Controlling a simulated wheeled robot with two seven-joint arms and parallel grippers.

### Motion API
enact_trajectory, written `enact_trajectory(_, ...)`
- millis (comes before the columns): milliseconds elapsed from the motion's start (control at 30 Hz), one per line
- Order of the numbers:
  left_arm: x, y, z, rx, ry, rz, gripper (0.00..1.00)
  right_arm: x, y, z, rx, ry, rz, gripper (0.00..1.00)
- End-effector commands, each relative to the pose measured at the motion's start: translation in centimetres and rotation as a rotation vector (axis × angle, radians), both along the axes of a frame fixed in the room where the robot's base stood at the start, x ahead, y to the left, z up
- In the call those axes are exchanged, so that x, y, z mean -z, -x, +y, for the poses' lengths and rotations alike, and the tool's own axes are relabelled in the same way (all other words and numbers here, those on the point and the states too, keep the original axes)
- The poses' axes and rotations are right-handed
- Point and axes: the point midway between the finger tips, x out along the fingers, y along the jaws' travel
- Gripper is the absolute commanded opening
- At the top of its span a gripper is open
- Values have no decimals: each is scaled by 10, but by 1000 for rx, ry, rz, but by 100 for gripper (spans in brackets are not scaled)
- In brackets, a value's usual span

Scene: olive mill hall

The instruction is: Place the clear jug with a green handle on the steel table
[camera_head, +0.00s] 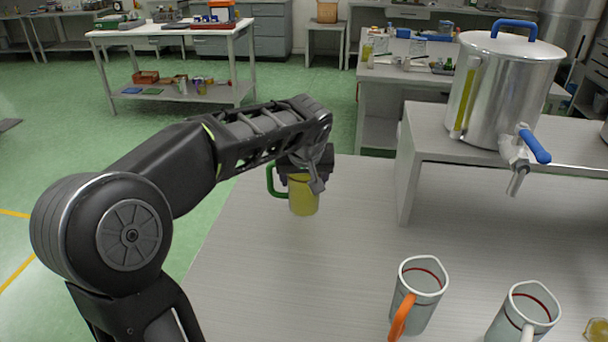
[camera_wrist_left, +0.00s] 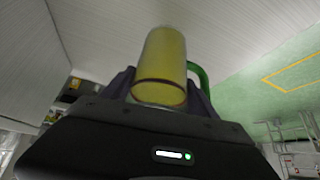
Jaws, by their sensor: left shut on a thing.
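The clear jug with a green handle (camera_head: 304,197) holds yellow-green liquid and is upright at the far left part of the steel table (camera_head: 300,270). My left gripper (camera_head: 307,172) is shut on the jug from above and hides its upper part. The green handle points left in the head view. The jug also shows in the left wrist view (camera_wrist_left: 163,65), between the fingers, with the handle on the right. I cannot tell whether its base touches the table. My right gripper is not in view.
A jug with an orange handle (camera_head: 418,290) and a jug with a white handle (camera_head: 524,313) stand at the front right. A steel tank with a tap (camera_head: 502,90) stands on a raised shelf (camera_head: 440,148) at the right. The table's middle is clear.

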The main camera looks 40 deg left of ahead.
Motion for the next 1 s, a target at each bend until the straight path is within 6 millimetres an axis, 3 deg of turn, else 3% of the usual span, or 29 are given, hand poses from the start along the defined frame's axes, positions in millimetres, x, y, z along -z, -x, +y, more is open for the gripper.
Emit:
enact_trajectory(133,4,0,0,1,-2,-1,0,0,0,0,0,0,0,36)
enact_trajectory(400,34,0,0,1,0,0,0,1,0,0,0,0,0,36)
enact_trajectory(867,40,0,0,1,-1,-2,0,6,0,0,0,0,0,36)
enact_trajectory(900,40,0,0,1,1,0,69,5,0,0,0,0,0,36)
enact_trajectory(1000,40,0,0,0,1,1,77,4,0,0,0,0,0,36)
